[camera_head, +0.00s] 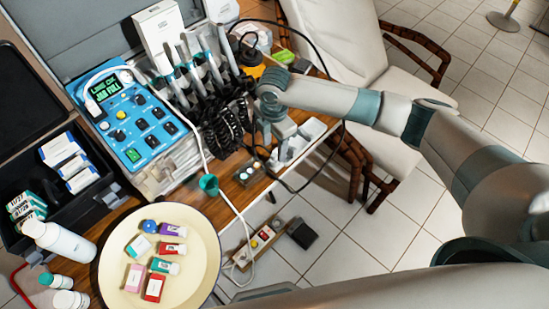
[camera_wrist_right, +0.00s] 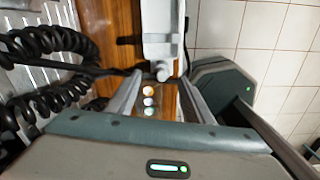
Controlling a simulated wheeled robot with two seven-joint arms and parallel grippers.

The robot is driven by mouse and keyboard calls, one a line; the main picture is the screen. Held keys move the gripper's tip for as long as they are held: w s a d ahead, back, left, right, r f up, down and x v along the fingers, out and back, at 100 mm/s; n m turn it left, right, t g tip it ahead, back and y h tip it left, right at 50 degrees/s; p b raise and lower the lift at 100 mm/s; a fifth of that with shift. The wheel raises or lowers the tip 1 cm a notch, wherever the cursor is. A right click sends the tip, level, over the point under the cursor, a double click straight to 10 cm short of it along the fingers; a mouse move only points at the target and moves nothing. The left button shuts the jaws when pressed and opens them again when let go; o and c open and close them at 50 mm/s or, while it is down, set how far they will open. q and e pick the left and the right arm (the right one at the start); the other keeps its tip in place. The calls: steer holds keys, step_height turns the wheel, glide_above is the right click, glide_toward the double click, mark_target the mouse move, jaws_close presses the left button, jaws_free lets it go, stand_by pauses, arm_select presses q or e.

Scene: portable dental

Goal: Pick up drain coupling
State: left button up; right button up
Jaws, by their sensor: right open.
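A green cup-shaped fitting (camera_head: 208,184) on a white hose sits at the table's front edge and looks most like the drain coupling, though I cannot be sure. My right gripper (camera_head: 269,160) points down over the table's right end, to the right of the fitting and apart from it. Its fingers are open with nothing held between them, and they also show in the right wrist view (camera_wrist_right: 160,82). A white part with a small knob (camera_wrist_right: 163,68) appears beyond and between the fingertips there. The green fitting is not visible in the wrist view. My left gripper is out of view.
A blue control unit (camera_head: 129,122) with coiled black hoses (camera_head: 226,130) stands left of my gripper. A small panel with round buttons (camera_head: 249,172) lies under it. A white chair (camera_head: 335,40) stands behind my right arm.

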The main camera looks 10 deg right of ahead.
mark_target(275, 154)
steer(key=shift+s+f+p, duration=0.1)
steer(key=shift+f+p, duration=0.35)
steer(key=shift+f, duration=0.05)
step_height(275, 154, down, 3)
steer(key=shift+d+f+p, duration=0.1)
steer(key=shift+p, duration=0.5)
steer(key=shift+f, duration=0.5)
steer(key=c, duration=1.1)
